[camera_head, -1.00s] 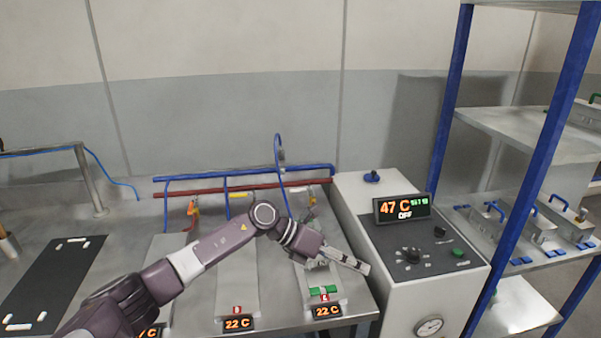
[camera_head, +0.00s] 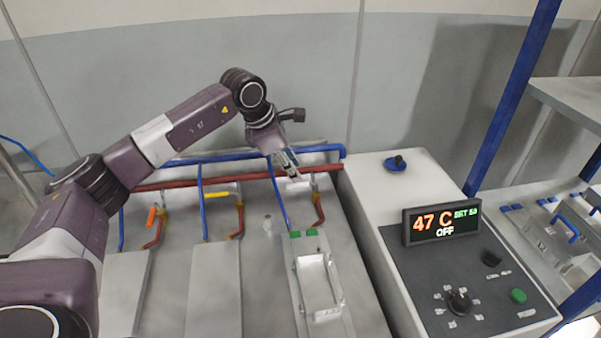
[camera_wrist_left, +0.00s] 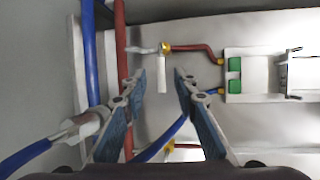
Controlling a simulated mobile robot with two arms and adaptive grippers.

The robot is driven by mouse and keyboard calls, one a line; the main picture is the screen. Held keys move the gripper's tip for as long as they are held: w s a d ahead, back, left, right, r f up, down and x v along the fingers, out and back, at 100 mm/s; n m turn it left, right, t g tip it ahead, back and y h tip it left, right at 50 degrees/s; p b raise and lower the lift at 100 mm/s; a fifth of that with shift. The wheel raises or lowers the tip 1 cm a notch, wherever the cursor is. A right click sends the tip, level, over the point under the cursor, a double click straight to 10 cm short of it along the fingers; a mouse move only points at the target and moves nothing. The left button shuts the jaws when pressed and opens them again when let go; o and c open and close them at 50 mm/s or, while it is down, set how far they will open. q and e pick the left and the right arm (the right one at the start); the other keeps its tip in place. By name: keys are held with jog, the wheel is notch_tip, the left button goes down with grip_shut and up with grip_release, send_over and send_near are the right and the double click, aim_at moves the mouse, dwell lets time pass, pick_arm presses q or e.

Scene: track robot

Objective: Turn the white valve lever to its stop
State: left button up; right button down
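The white valve lever (camera_wrist_left: 162,75) shows in the left wrist view as a short white bar below a brass joint, on a red branch pipe. In the head view the lever (camera_head: 299,178) is mostly hidden at the tip of my left gripper (camera_head: 290,170). My left gripper is open. In the wrist view its two blue-padded fingers (camera_wrist_left: 160,84) appear on either side of the lever, with gaps on both sides. I cannot tell whether the fingertips reach its depth. My right gripper is not in view.
A yellow lever (camera_head: 217,193) and an orange lever (camera_head: 151,217) sit on branches to the left. A blue pipe (camera_head: 245,154) and a red pipe (camera_head: 230,178) run along the back. A control box with a 47 C display (camera_head: 441,221) stands right. A metal mould (camera_head: 319,285) lies in front.

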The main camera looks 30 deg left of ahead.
aim_at(304, 183)
pick_arm(q)
jog(key=p+x, duration=0.1)
jog(key=x, duration=0.4)
jog(key=shift+d+f, duration=0.15)
jog(key=shift+f, duration=0.15)
grip_shut()
